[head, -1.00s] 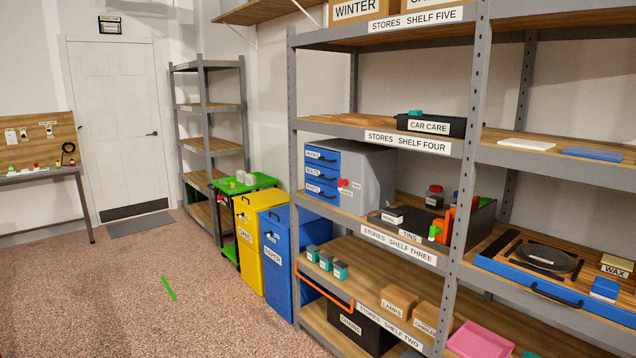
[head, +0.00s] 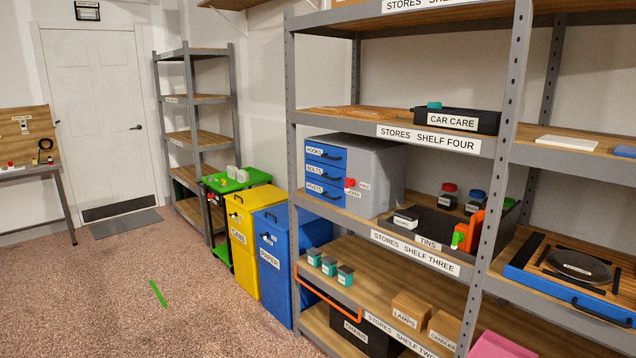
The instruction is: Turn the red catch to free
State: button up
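The steel toolchest (head: 375,170) is a grey box with a blue drawer front, standing on shelf three at the left end. Its drawers are labelled HOOKS, BOLTS and RIVETS (head: 322,190), and all look shut. The red catch (head: 350,183) sits on the chest's grey side face, near the blue drawers. Small white labels (head: 362,186) lie beside it, too small to read surely. I cannot tell which label the catch points to. My gripper is not in view.
A dark TINS tray (head: 428,222) with jars and an orange-and-green item stands right of the chest. A grey shelf upright (head: 503,130) rises in front. Yellow CANS (head: 243,240) and blue PAPER bins stand left of the shelving. The floor (head: 110,290) at the left is mostly clear.

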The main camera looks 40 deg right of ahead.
aim_at(352, 182)
jog(key=u, duration=0.4)
jog(key=i, duration=0.85)
jog(key=u, duration=0.2)
